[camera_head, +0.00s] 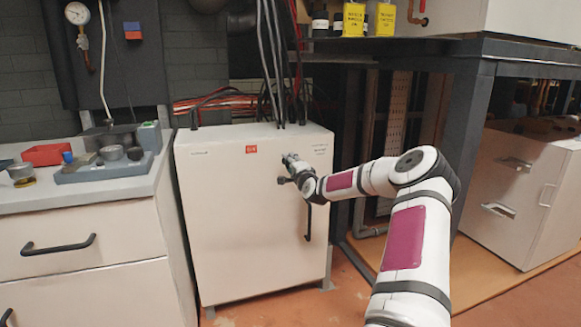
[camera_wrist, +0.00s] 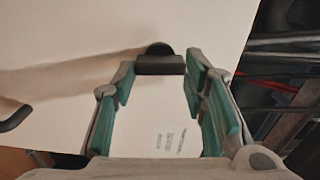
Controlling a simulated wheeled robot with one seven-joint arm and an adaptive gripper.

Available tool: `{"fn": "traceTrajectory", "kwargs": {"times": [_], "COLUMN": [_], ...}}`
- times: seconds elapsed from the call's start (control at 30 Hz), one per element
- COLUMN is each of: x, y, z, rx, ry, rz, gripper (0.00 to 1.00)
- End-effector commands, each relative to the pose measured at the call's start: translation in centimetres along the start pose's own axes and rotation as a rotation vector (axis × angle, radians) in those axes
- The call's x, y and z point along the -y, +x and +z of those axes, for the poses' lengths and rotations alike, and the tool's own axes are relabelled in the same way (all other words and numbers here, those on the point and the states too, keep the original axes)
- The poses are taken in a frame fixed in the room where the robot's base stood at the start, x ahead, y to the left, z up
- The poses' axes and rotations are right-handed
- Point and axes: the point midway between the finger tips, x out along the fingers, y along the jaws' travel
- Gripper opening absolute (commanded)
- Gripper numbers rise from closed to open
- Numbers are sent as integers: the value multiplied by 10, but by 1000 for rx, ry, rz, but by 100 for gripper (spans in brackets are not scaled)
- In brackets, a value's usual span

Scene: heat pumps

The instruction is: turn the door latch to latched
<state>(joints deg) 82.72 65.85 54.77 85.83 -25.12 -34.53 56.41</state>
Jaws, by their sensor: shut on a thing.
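The door latch is a small black piece with a rounded back (camera_wrist: 160,62) on the pale cabinet door (camera_wrist: 60,60). In the wrist view it sits between the tips of my gripper (camera_wrist: 160,72), whose teal-padded fingers are shut on it. In the head view my gripper (camera_head: 287,166) is at the upper right of the white cabinet's door (camera_head: 235,215). The latch cannot be made out clearly there, and its exact angle is hard to tell.
A black vertical door handle (camera_head: 308,222) is below my gripper. A red label (camera_head: 263,149) marks the cabinet. Cables (camera_head: 272,70) rise behind it. A drawer counter (camera_head: 90,215) stands left, and a dark metal table frame (camera_head: 465,140) stands right.

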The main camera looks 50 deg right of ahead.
Motion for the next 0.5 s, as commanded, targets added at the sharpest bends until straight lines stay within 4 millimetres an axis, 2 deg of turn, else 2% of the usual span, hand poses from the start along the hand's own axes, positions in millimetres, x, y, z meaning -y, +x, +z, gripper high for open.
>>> {"fn": "traceTrajectory", "kwargs": {"times": [0.5], "x": [-1], "y": [0], "z": [-1], "rx": [-2], "ry": [98], "rz": [1], "gripper": [12]}}
